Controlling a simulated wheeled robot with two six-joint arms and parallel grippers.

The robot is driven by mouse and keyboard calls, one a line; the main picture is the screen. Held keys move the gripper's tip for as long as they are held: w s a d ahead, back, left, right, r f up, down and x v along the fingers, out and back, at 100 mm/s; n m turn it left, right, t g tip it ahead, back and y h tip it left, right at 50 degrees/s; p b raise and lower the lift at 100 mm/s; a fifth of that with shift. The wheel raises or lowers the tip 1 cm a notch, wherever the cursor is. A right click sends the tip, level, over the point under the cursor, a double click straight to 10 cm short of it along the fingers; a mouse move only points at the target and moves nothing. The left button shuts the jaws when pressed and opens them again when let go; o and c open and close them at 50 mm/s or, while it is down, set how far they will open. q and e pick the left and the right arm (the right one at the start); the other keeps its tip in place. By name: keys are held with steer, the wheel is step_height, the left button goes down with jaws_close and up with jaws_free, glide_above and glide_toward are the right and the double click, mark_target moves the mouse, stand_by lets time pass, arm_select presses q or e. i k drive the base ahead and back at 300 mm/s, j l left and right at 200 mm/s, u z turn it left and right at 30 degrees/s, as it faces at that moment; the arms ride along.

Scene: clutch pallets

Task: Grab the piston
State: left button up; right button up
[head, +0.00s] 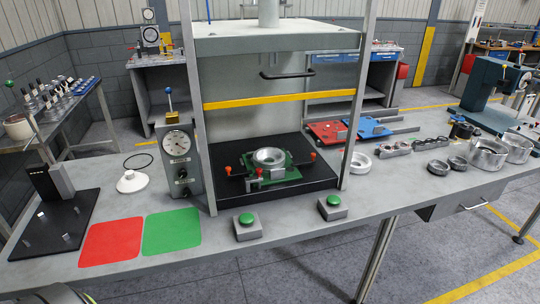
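No part is marked as the piston, and I cannot tell for sure which one it is. A white round part with a raised centre (132,181) lies on the bench at the left, with a thin black ring (138,161) behind it. A silver round part (270,157) sits in the green fixture (272,174) inside the press. A pale metal ring (359,163) lies on the bench just right of the press. Neither of my grippers shows in the head view.
The press frame (204,140) stands mid-bench, with two green-button boxes (246,227) (332,208) in front. A gauge box (179,160) stands left of it. Red (111,241) and green (171,232) mats lie front left. Metal cups (487,155) and several rings stand right.

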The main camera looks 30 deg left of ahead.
mark_target(261, 154)
steer(key=i+u, duration=0.15)
steer(key=u, duration=0.35)
steer(key=i+l+u, duration=0.1)
steer(key=u, duration=0.35)
steer(key=l, duration=0.05)
